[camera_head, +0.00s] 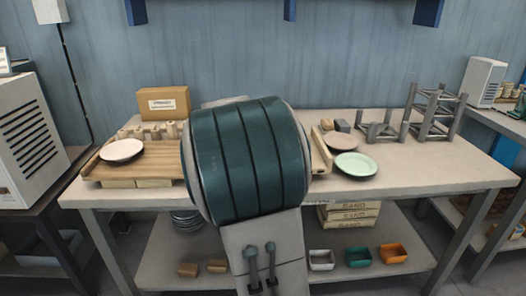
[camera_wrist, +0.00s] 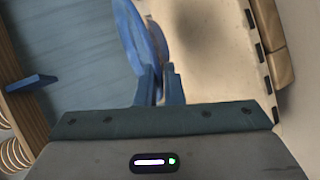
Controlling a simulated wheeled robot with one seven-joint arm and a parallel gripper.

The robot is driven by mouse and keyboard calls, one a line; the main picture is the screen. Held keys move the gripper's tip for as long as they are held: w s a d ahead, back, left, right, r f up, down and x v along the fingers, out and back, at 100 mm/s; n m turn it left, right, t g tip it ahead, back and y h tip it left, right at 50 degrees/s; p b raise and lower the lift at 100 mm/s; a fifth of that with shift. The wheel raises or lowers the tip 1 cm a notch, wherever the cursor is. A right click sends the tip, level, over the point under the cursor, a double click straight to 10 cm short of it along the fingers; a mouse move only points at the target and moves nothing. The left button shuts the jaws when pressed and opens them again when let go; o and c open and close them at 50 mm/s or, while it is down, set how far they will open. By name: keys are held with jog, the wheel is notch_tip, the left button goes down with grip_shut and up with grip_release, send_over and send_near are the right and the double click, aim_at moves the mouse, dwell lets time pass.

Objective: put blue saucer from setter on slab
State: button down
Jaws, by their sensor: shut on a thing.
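My gripper (camera_wrist: 159,84) is shut on the blue saucer (camera_wrist: 133,38), which shows nearly edge-on between the fingers in the wrist view. In the head view my arm hides both the gripper and the saucer. A wooden board (camera_head: 98,169) lies on the left of the table and bears a pale plate (camera_head: 121,150). I cannot tell for sure which surface is the slab. Grey open-frame stands (camera_head: 434,112) at the right of the table may be setters, and I see no saucer in them.
A green plate (camera_head: 356,165) and a pinkish plate (camera_head: 336,140) lie right of my arm on the table (camera_head: 420,172). A cardboard box (camera_head: 163,103) stands at the back left. The table's front right is clear. Small bins (camera_head: 391,253) sit on the lower shelf.

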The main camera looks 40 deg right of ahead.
jog(key=w+d+f, duration=0.1)
jog(key=w, duration=0.1)
jog(key=w+d+f, duration=0.1)
jog(key=w+f, duration=0.1)
jog(key=shift+d, duration=0.4)
jog(key=shift+f+b, duration=0.55)
jog(key=shift+f, duration=1.4)
jog(key=shift+f+b, duration=0.2)
jog(key=shift+b, duration=0.1)
jog(key=c, duration=1.8)
grip_release()
jog(key=shift+r, duration=0.1)
jog(key=shift+r, duration=0.1)
jog(key=shift+s+a+r+p, duration=0.1)
jog(key=shift+a+p, duration=0.05)
jog(key=shift+p, duration=0.2)
jog(key=v, duration=1.2)
jog(key=s+a+f+m+g+y, duration=0.2)
jog(key=s+a+f+y, duration=0.3)
jog(key=s+a, duration=0.5)
jog(key=s+a+f+m+g+y, duration=0.2)
jog(key=s+a+f+y, duration=0.3)
jog(key=s+a, duration=0.6)
jog(key=s+y, duration=0.1)
jog(key=s, duration=0.2)
jog(key=shift+a+f+m+g, duration=0.3)
jog(key=shift+a+m, duration=0.05)
jog(key=shift+m, duration=0.05)
